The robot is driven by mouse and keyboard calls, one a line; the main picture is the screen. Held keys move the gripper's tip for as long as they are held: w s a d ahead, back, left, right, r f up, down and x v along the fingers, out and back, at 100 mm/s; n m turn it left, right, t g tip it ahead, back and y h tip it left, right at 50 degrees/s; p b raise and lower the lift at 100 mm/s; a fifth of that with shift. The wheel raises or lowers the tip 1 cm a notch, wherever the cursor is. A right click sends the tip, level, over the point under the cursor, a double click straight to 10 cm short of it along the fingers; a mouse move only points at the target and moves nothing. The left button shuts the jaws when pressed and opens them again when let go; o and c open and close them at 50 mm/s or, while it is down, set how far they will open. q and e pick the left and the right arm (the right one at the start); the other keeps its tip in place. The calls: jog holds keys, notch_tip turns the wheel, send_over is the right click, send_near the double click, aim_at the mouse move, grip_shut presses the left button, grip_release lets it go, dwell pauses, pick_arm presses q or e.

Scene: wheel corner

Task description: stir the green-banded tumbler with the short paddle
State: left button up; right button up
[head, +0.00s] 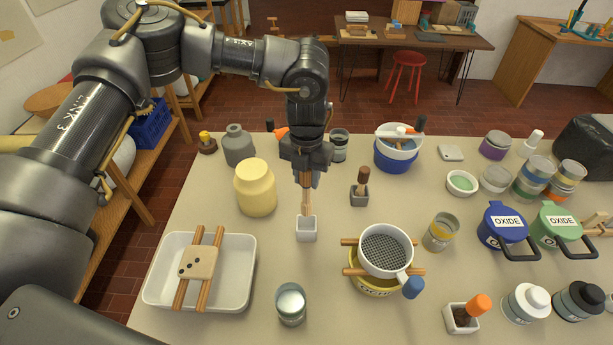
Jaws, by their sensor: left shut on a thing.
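My left gripper (306,180) points straight down over the middle left of the table and is shut on a pale wooden paddle (306,203). The paddle is upright, and its lower end is hidden inside a small white square holder (306,230). A glass tumbler (291,305) with a grey-green band and pale contents stands near the front edge, below and slightly left of the holder. It seems to be the green-banded one, though the band's colour is hard to tell. My right gripper is not in view.
A white tray (150,290) with rods and a dotted block lies left of the tumbler. A sieve (386,250) rests on rods over a yellow bowl at right. A yellow jar (255,187) stands behind left, and a yellow-banded tumbler (440,232) at right. Bare table surrounds the holder.

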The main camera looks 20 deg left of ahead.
pick_arm(q)
jog(key=shift+r+p, duration=2.2)
jog(key=shift+r, duration=1.35)
jog(key=shift+f, duration=0.1)
